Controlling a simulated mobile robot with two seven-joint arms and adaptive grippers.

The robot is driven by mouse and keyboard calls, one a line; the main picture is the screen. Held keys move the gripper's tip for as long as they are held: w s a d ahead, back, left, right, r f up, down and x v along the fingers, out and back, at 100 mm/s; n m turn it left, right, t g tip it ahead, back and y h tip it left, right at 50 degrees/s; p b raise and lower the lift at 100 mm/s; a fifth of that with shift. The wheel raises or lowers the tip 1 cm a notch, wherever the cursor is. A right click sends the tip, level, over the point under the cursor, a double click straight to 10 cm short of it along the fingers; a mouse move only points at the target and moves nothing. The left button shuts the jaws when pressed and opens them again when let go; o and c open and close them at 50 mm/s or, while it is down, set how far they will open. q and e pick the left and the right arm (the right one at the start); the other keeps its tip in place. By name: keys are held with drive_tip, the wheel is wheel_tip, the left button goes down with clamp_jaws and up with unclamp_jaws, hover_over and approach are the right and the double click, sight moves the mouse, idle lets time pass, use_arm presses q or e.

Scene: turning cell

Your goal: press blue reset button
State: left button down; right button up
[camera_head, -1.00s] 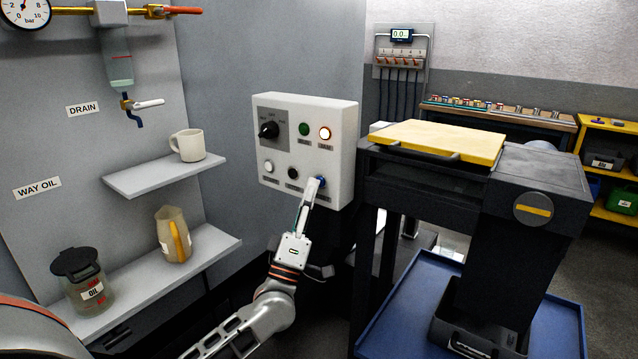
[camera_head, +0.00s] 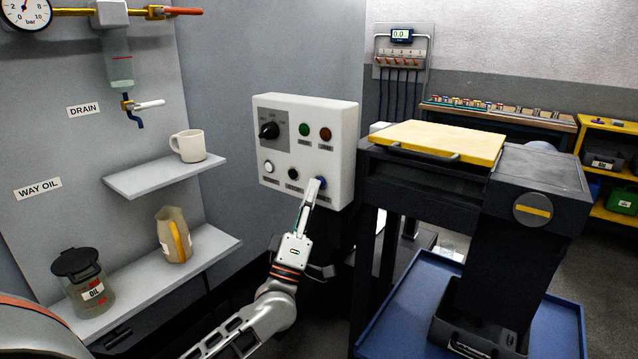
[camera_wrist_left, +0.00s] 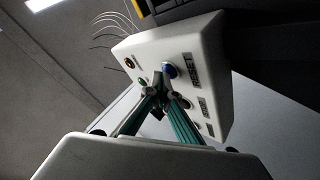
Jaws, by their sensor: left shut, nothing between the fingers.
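The white control box (camera_head: 340,150) is on the grey wall in the head view. Its blue reset button (camera_head: 322,181) is at the lower right, partly covered by my left gripper (camera_head: 314,186). The gripper is shut and empty, its tips at the button; contact is hard to tell there. In the left wrist view the blue button (camera_wrist_left: 169,70) shows beside the RESET label, close to the tips of my left gripper (camera_wrist_left: 163,82). The orange lamp (camera_head: 326,134) at the upper right of the box is dark. My right gripper is not in view.
A black knob (camera_head: 268,130), a green lamp (camera_head: 304,130), a white button (camera_head: 268,167) and a black button (camera_head: 293,173) share the box. A dark machine with a yellow top (camera_head: 440,141) stands close at right. Shelves at left hold a mug (camera_head: 188,145), a jug and an oil container.

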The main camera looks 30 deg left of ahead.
use_arm(q)
drive_tip(key=shift+s, duration=0.6)
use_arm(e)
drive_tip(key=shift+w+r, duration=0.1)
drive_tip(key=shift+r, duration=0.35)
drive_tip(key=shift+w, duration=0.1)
use_arm(q)
drive_tip(key=s, duration=0.1)
drive_tip(key=s+p, duration=0.1)
drive_tip(key=s, duration=0.1)
drive_tip(key=s+p, duration=0.1)
drive_tip(key=s, duration=0.1)
drive_tip(key=shift+a, duration=0.25)
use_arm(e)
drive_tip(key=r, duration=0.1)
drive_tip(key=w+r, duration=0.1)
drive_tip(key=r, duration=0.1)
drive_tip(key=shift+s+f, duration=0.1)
